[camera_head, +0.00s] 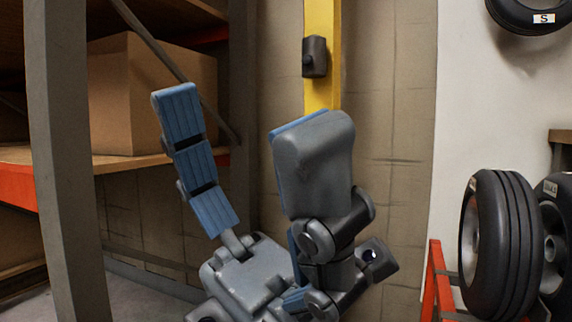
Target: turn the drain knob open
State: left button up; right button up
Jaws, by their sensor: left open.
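My left gripper (243,108) fills the lower middle of the head view. Its fingers point up and stand wide apart, with blue pads on their inner faces and nothing between them. I cannot tell whether this fitting is the drain knob; no other knob is clear in view. The finger hides the lower part of the post. My right gripper is not in view.
A metal rack with a grey upright (62,160) and a cardboard box (150,88) stands at left. Black tyres (500,245) sit on a red stand (436,285) at lower right. Another tyre (528,14) hangs at upper right. A brick wall (395,150) is behind.

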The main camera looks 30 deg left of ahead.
aim_at(306, 60)
jog(key=u, duration=0.85)
